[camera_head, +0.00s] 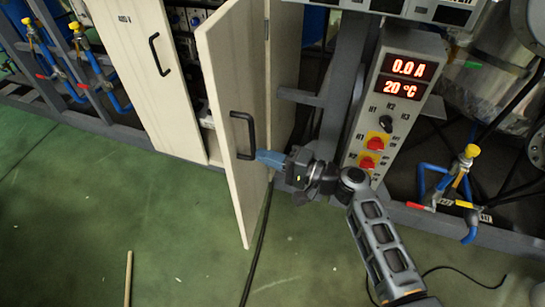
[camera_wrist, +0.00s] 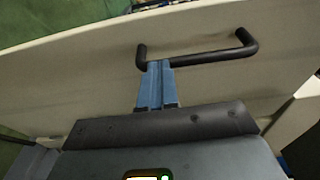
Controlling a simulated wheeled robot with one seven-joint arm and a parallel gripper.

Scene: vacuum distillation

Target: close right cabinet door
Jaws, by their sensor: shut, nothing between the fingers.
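The right cabinet door (camera_head: 227,100) is cream-coloured and stands ajar, swung out from the cabinet. Its black handle (camera_head: 241,135) is a bar on the door's outer face. The wrist view also shows the door (camera_wrist: 90,60) and its handle (camera_wrist: 195,58). My gripper (camera_head: 262,157) is at the door's outer face, by the lower part of the handle. In the wrist view its two blue fingers (camera_wrist: 157,72) are together, with their tips at the handle's end nearer the left. Whether the tips touch the door or handle I cannot tell.
The left cabinet door (camera_head: 150,70) is shut. A control box (camera_head: 397,100) with red displays and knobs stands to the right of my gripper. A black cable (camera_head: 262,235) lies on the green floor below the door. Blue pipes with yellow valves (camera_head: 465,175) are at the right.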

